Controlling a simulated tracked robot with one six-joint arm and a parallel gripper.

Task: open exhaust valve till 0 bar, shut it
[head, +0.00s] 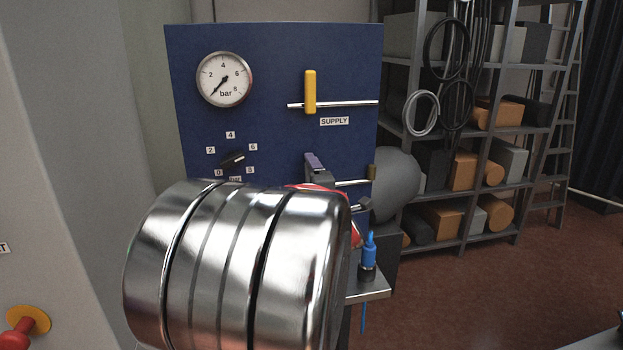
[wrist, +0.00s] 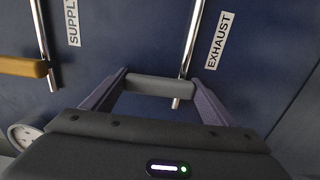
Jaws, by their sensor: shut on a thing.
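The exhaust valve's grey handle (wrist: 160,88) lies crosswise to its silver pipe (wrist: 192,40), beside the EXHAUST label (wrist: 220,40) in the wrist view. My gripper (wrist: 159,80) is shut on this handle, one purple finger at each end. In the head view my gripper (head: 318,165) is at the blue panel (head: 275,60), partly behind my shiny arm, and the handle is hidden. The round pressure gauge (head: 224,79) has its needle pointing lower left, at about 0 bar.
The yellow supply handle (head: 310,92) stands crosswise to its pipe above. A numbered selector knob (head: 232,160) is left of my gripper. A grey rounded object (head: 397,185) and loaded shelves (head: 470,150) are right.

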